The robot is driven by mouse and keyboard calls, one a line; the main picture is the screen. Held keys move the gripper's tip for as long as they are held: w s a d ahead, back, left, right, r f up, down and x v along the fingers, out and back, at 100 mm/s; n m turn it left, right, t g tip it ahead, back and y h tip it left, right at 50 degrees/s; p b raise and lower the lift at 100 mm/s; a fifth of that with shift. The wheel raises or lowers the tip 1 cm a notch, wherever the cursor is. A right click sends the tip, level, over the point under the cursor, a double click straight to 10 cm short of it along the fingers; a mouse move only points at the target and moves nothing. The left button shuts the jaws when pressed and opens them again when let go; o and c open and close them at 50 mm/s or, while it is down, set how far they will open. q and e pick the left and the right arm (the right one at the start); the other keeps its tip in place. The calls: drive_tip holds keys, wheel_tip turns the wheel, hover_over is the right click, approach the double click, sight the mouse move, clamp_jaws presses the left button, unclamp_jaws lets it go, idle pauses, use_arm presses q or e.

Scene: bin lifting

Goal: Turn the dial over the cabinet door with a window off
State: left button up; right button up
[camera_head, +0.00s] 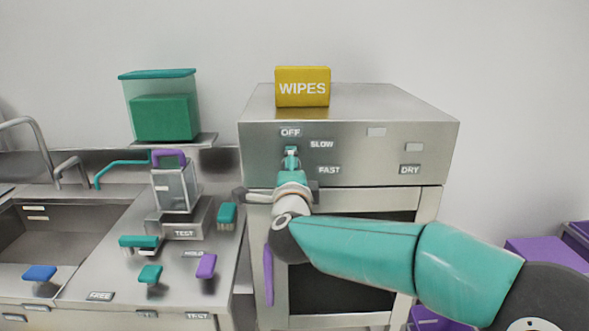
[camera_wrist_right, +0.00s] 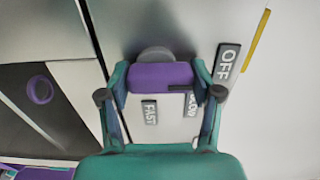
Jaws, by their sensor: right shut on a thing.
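The dial's purple grip bar (camera_wrist_right: 160,77) shows in the right wrist view, with a grey round part behind it on the metal panel. My right gripper (camera_wrist_right: 162,72) is shut on it, one finger at each end. The bar lies lengthwise, its right end toward the OFF label (camera_wrist_right: 227,64). In the head view my right gripper (camera_head: 291,160) is at the panel just under the OFF label (camera_head: 290,132) and hides the dial. The cabinet door (camera_head: 428,215) with a dark window is below the panel, partly behind my arm. My left gripper is out of view.
SLOW (camera_head: 321,144) and FAST (camera_head: 329,170) labels are right of my gripper. A yellow WIPES box (camera_head: 302,87) stands on the cabinet. A purple door handle (camera_head: 268,275) hangs below. A counter (camera_head: 110,262) with a sink and several small objects is at left.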

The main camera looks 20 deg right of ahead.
drive_tip(key=shift+a+f, duration=0.25)
drive_tip(key=o, duration=1.1)
drive_tip(key=shift+o, duration=0.2)
drive_tip(key=shift+d+r, duration=0.1)
drive_tip(key=v, duration=1.2)
